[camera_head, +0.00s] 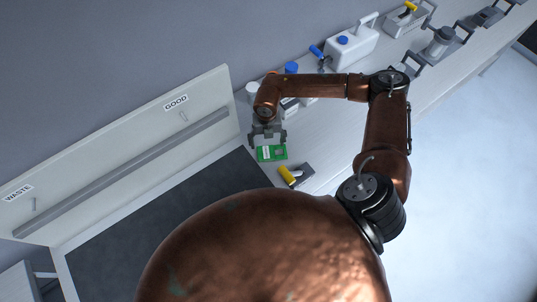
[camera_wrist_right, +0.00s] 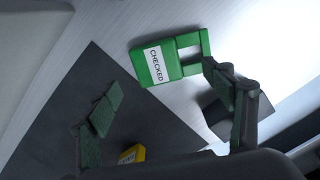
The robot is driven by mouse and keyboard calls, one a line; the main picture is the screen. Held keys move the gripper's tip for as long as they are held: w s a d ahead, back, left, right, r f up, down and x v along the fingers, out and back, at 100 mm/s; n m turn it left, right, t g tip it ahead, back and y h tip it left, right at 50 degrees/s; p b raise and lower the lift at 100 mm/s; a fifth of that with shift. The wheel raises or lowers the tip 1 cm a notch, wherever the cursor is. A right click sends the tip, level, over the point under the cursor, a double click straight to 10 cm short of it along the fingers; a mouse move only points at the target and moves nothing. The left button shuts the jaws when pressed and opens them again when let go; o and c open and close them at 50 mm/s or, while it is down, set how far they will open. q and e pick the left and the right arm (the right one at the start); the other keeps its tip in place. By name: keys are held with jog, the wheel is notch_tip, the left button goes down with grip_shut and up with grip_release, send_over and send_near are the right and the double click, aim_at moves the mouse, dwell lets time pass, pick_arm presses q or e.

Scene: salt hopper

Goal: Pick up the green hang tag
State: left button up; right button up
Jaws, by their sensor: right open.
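The green hang tag (camera_head: 272,153) lies on the light bench top beside the dark mat. In the right wrist view the tag (camera_wrist_right: 165,64) shows a white label reading CHECKED and a rectangular opening at its right end. My right gripper (camera_head: 267,137) is just above the tag in the head view, pointing down at it. In the right wrist view its two fingers (camera_wrist_right: 160,100) are spread apart with nothing between them, and one fingertip overlaps the tag's right end in the picture. Whether it touches cannot be told. My left gripper is not in view.
A white panel (camera_head: 120,150) with hooks labelled WASTE and GOOD stands at the left.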

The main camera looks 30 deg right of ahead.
aim_at(266, 152)
jog(key=shift+a+f, duration=0.1)
jog(key=shift+f, duration=0.8)
jog(key=f, duration=0.1)
jog(key=f+p, duration=0.1)
jog(key=f, duration=0.2)
jog(key=shift+a+f+p, duration=0.2)
jog(key=shift+a+p, duration=0.1)
jog(key=shift+p, duration=0.05)
jog(key=shift+f, duration=0.35)
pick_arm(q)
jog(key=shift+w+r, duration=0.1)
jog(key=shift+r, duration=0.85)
pick_arm(e)
jog(key=shift+c, duration=0.2)
jog(key=c, duration=1.2)
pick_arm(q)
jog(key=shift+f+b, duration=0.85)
pick_arm(e)
notch_tip(266, 152, up, 10)
jog(key=shift+c, duration=0.2)
